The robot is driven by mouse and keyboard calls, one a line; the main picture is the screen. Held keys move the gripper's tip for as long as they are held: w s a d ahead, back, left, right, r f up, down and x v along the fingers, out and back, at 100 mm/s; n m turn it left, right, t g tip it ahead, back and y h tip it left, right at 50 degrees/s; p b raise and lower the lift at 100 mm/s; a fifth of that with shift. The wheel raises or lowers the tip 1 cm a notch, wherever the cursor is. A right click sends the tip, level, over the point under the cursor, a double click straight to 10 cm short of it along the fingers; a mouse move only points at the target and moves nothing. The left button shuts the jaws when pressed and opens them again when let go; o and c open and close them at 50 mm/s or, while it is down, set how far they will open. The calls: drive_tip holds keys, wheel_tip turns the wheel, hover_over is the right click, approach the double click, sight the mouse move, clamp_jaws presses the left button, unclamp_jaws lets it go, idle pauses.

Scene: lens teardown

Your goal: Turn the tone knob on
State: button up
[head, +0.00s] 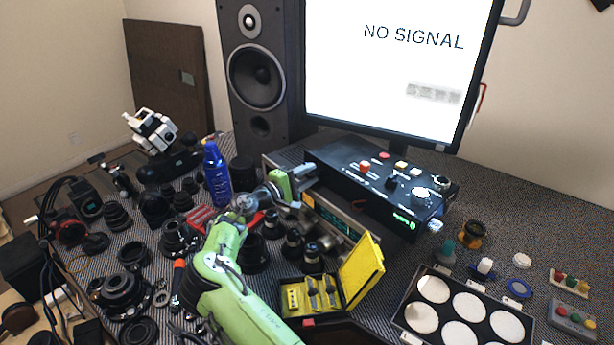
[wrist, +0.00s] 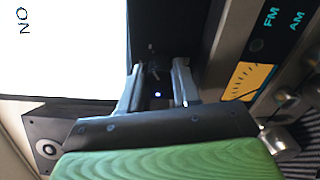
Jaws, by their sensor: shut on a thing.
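My gripper (head: 308,178) is at the left part of the silver radio (head: 350,222), just left of the black box stacked on it. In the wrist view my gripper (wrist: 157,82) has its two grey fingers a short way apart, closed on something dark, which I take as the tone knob. The knob's outline and pointer cannot be made out, and the head view hides it behind my gripper. The radio's lit dial with FM and AM marks (wrist: 285,20) is to the right in the wrist view.
A black box (head: 375,180) with buttons lies on the radio. A monitor (head: 390,70) and a speaker (head: 262,75) stand behind. A blue bottle (head: 217,175) and several lenses crowd the left. An open yellow case (head: 360,270) and a tray of discs (head: 408,318) are in front.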

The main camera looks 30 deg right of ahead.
drive_tip(key=o, duration=1.1)
drive_tip(key=shift+c, duration=0.2)
